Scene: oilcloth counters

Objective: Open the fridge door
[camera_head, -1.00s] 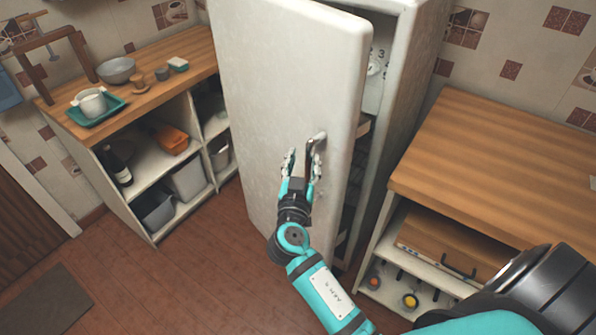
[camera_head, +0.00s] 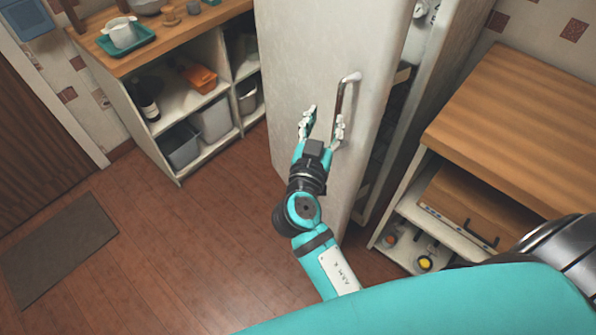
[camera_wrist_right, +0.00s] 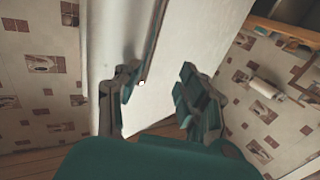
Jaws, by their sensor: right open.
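The off-white fridge door (camera_head: 305,55) stands ajar, with a dark gap between its right edge and the fridge body (camera_head: 447,62). Its metal handle (camera_head: 346,92) is an upright bar near that edge. My right gripper (camera_head: 323,118) is open and empty in front of the door. Its right finger overlaps the handle's lower end; its left finger is to the left, apart from it. In the wrist view the right gripper (camera_wrist_right: 158,92) has spread fingers, with the bar (camera_wrist_right: 154,45) close to the left one. Whether they touch is unclear. My left gripper is out of view.
A shelf unit (camera_head: 190,155) with bins, a bottle and dishes stands left. A wooden counter (camera_head: 520,125) with an open shelf below is close to the fridge's right side.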

